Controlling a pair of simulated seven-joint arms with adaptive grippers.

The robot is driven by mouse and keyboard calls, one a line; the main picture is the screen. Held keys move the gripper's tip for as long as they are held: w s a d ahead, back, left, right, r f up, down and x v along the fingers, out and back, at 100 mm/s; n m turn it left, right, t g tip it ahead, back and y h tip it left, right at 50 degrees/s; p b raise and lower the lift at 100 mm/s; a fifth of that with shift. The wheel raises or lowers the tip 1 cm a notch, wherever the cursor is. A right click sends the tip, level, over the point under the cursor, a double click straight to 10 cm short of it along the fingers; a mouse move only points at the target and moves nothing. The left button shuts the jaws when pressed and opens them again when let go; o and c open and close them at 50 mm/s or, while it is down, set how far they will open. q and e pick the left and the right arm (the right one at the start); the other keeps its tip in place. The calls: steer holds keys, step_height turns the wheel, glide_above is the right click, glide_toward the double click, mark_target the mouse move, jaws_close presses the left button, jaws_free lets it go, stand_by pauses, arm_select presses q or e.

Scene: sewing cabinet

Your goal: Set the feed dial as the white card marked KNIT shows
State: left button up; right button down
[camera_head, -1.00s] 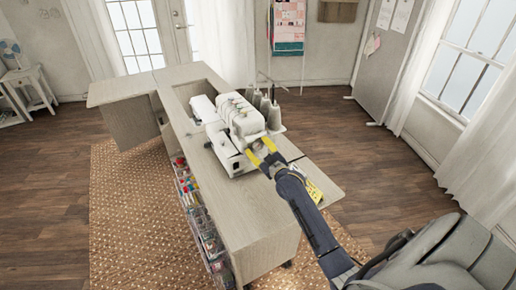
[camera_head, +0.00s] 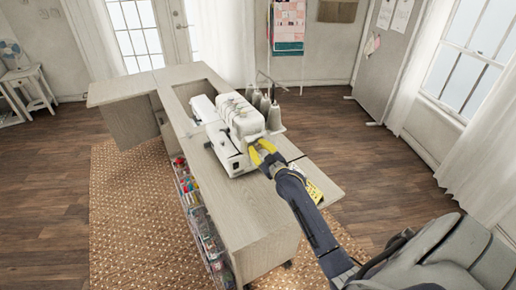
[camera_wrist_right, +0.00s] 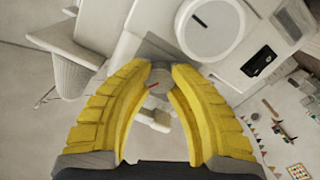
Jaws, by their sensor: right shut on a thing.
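The white serger sewing machine (camera_head: 240,118) stands on the cabinet top (camera_head: 250,205). My right gripper (camera_head: 262,153) is at the machine's near right side. The fingers hide the knob's sides. A larger white round dial (camera_wrist_right: 210,28) with a dark line sits on the machine above the fingers, apart from them. I cannot make out a white card marked KNIT. My left gripper is not in view.
Thread cones (camera_head: 273,115) stand behind the machine. A yellow item (camera_head: 314,191) lies on the right leaf of the cabinet, beside my right arm. Clear bins with coloured supplies (camera_head: 200,220) line the cabinet's left side. The near cabinet top is clear.

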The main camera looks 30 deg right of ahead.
steer(key=shift+r, duration=0.1)
steer(key=m, duration=1.1)
steer(key=shift+r+m, duration=0.1)
steer(key=shift+m, duration=0.2)
steer(key=shift+d+m, duration=0.1)
steer(key=shift+m, duration=0.2)
steer(key=c, duration=1.1)
jaws_free()
steer(key=shift+o, duration=0.2)
steer(key=shift+s, duration=0.1)
steer(key=shift+s+f, duration=0.2)
steer(key=shift+s, duration=0.1)
steer(key=s, duration=1.1)
steer(key=shift+a, duration=0.35)
